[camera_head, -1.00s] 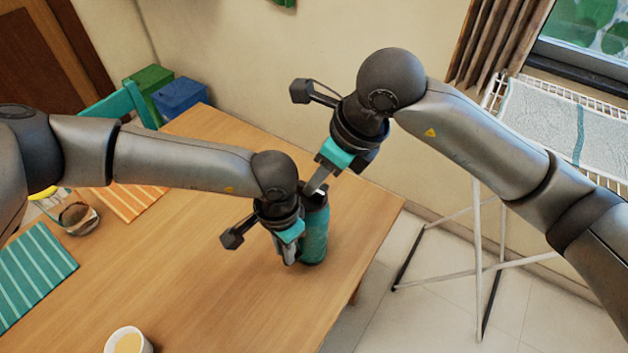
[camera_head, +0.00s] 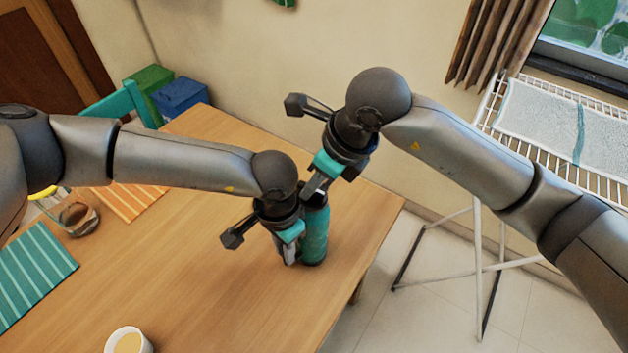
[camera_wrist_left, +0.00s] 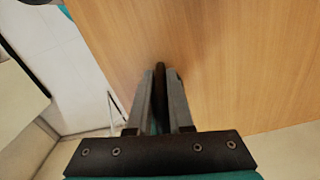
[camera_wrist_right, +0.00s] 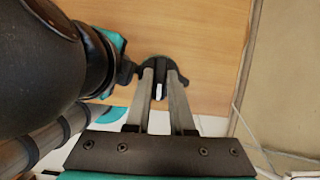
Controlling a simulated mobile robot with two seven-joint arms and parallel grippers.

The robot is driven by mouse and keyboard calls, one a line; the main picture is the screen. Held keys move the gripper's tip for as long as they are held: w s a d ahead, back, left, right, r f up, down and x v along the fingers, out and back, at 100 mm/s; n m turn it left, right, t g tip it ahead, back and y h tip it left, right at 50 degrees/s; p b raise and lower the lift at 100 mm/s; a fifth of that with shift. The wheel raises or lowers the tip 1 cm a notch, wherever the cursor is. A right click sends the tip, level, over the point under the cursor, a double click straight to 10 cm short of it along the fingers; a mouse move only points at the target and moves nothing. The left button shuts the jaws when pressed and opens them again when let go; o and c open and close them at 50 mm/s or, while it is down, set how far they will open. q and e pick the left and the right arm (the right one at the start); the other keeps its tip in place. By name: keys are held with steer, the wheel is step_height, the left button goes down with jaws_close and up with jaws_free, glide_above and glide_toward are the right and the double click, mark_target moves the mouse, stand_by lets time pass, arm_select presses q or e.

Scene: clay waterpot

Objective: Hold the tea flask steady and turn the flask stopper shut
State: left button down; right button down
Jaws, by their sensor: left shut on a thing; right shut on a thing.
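The teal tea flask (camera_head: 315,238) stands upright near the table's right edge. My left gripper (camera_head: 291,258) is low at the flask's left side. In the left wrist view its fingers (camera_wrist_left: 160,100) are shut on a thin dark part, seemingly of the flask. My right gripper (camera_head: 308,194) comes down from above at the flask's top. In the right wrist view its fingers (camera_wrist_right: 161,92) are shut on the dark flask stopper (camera_wrist_right: 157,66), with a pale strip between them. In the head view the fingers and wrist hide the stopper; I cannot tell how far it is turned.
The wooden table (camera_head: 190,260) is clear around the flask. A cup (camera_head: 128,341) stands at the front, and a glass vessel (camera_head: 78,218) and striped mats (camera_head: 38,270) lie to the left. A drying rack (camera_head: 480,240) stands beyond the right edge.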

stand_by(0.3)
steer(key=shift+m, duration=0.8)
steer(key=c, duration=1.1)
jaws_free()
steer(key=shift+o, duration=0.2)
steer(key=v, duration=1.2)
steer(key=shift+s+a, duration=0.2)
steer(key=shift+a, duration=0.05)
